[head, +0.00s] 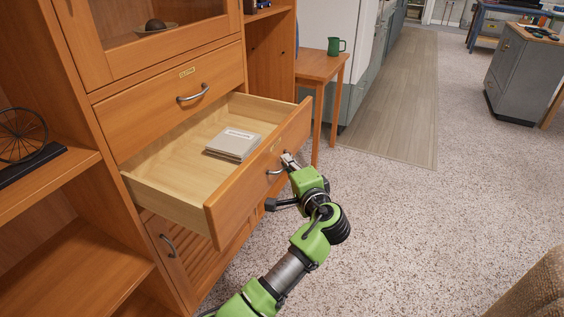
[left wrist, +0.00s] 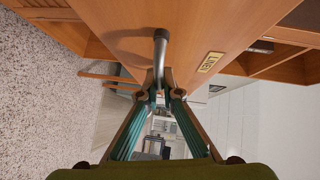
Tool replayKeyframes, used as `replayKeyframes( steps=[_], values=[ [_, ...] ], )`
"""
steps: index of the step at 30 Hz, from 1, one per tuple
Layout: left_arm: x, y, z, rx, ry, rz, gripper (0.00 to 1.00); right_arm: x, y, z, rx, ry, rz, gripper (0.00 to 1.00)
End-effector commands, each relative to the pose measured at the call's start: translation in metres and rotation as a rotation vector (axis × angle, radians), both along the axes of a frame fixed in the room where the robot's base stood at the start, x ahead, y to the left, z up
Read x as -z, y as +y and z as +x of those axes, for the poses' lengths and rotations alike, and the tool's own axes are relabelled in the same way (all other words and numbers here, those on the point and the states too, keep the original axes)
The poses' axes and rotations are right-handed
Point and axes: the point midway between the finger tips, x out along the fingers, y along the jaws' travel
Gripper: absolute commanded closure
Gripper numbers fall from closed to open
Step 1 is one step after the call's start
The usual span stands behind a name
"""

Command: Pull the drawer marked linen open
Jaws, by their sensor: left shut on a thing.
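The lower drawer (head: 262,166) of the wooden cabinet is pulled well out, its inside visible from above. A folded pale stack with a printed card (head: 233,145) lies in it. In the left wrist view, the drawer front (left wrist: 195,30) has a brass label (left wrist: 210,62) that appears to read LINEN, beside a curved metal handle (left wrist: 161,48). My left gripper (head: 289,161) is at the front's handle (head: 275,172). In the left wrist view its fingers (left wrist: 160,79) are shut on the handle. My right gripper is not in view.
Above is a shut drawer (head: 172,107) with its own label and handle. A slatted door (head: 200,258) is below. A small table (head: 320,66) with a green mug (head: 336,46) stands beyond the open drawer. Speckled floor (head: 400,230) is clear to the right.

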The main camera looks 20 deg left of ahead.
Motion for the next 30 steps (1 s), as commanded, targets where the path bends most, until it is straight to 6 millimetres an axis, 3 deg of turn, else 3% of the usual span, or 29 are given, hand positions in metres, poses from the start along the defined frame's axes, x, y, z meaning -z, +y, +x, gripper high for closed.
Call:
replayKeyframes(
  steps=[8, 9, 10, 20, 30],
  values=[
    [0.001, 0.0, 0.0, -0.001, 0.002, -0.001, 1.0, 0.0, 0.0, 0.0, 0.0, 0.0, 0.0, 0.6],
    [0.001, 0.0, 0.0, -0.001, 0.002, -0.001, 0.89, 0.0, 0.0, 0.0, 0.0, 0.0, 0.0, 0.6],
    [0.001, 0.0, 0.0, -0.001, 0.002, -0.001, 0.86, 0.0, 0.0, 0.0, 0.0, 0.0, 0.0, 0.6],
    [0.0, -0.001, -0.001, 0.0, 0.001, -0.001, 0.86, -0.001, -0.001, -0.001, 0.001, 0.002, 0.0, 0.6],
    [-0.005, -0.032, -0.038, 0.0, 0.002, -0.003, 0.86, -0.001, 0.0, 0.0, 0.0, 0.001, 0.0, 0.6]
  ],
)
